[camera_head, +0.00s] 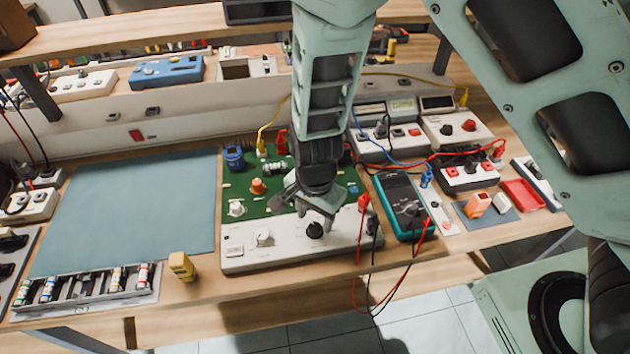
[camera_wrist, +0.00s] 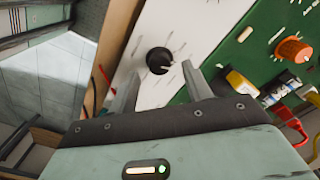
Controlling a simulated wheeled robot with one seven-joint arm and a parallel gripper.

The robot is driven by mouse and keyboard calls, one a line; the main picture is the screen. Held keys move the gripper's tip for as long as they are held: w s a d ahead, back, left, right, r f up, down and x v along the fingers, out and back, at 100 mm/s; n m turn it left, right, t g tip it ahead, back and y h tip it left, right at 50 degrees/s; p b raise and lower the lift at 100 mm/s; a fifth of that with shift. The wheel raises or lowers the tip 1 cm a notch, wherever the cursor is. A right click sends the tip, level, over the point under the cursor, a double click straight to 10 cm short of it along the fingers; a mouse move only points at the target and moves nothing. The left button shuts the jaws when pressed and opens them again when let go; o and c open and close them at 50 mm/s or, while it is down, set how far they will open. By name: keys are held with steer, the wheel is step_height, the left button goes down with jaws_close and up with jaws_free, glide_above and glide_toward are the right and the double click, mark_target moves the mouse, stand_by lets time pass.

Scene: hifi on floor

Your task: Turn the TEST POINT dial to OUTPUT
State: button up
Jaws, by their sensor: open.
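A white control panel (camera_head: 285,253) runs along the front of a green circuit board (camera_head: 263,207) on the bench. A black dial (camera_head: 315,230) sits on the panel; it also shows in the wrist view (camera_wrist: 159,60), with small marks around it. Its label is too small to read, and I cannot tell which mark it points to. A white knob (camera_head: 264,238) is left of it. My gripper (camera_head: 317,212) is open above the panel. In the wrist view its fingers (camera_wrist: 159,76) stand apart on either side of the dial, with no clear contact.
An orange knob (camera_head: 258,186) and a blue part (camera_head: 234,158) stand on the board. A teal multimeter (camera_head: 402,206) with red and black leads lies to the right. A yellow block (camera_head: 182,267) is left of the panel. The blue-grey mat (camera_head: 130,210) is clear.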

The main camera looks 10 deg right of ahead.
mark_target(315, 226)
step_height(315, 226, up, 15)
steer(key=shift+f, duration=0.15)
stand_by(0.5)
steer(key=s+d+r+n, duration=0.3)
steer(key=s+n, duration=0.5)
steer(key=s+d+r+n, duration=0.3)
steer(key=s+r+n, duration=0.1)
steer(key=s+n, duration=0.4)
steer(key=shift+s+r+n+y, duration=0.25)
steer(key=shift+s+n+y, duration=0.05)
steer(key=shift+n, duration=0.2)
steer(key=shift+c, duration=0.3)
stand_by(0.3)
